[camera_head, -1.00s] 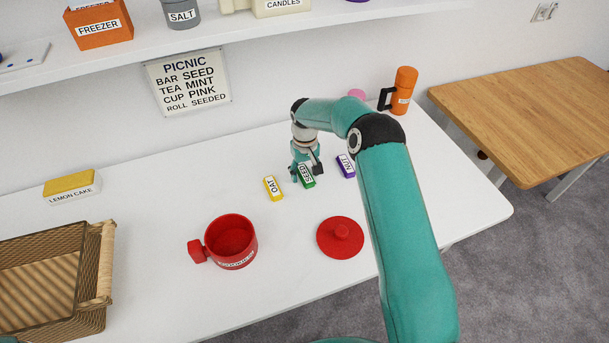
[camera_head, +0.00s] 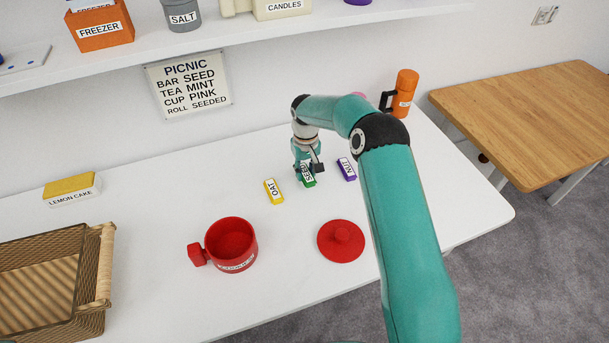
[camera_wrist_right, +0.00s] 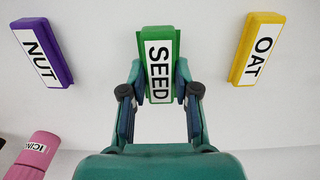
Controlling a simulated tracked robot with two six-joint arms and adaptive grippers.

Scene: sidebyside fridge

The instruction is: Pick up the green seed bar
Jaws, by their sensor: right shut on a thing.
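The green seed bar (camera_head: 308,176) has a white SEED label and is near the middle of the white table. It also shows upright between the fingers in the right wrist view (camera_wrist_right: 159,62). My right gripper (camera_head: 309,167) is shut on the bar, with a finger on each side of it (camera_wrist_right: 160,85). Whether the bar touches the table is hard to tell. The yellow OAT bar (camera_head: 274,191) lies to its left and the purple NUT bar (camera_head: 347,169) to its right, both apart from the gripper. My left gripper is not in view.
A red mug (camera_head: 231,246) and a round red lid (camera_head: 341,241) are in front. A wicker basket (camera_head: 97,264) stands at the left, near a lemon cake box (camera_head: 72,190). An orange flask (camera_head: 403,94) stands at the back right. A shelf (camera_head: 215,42) runs above.

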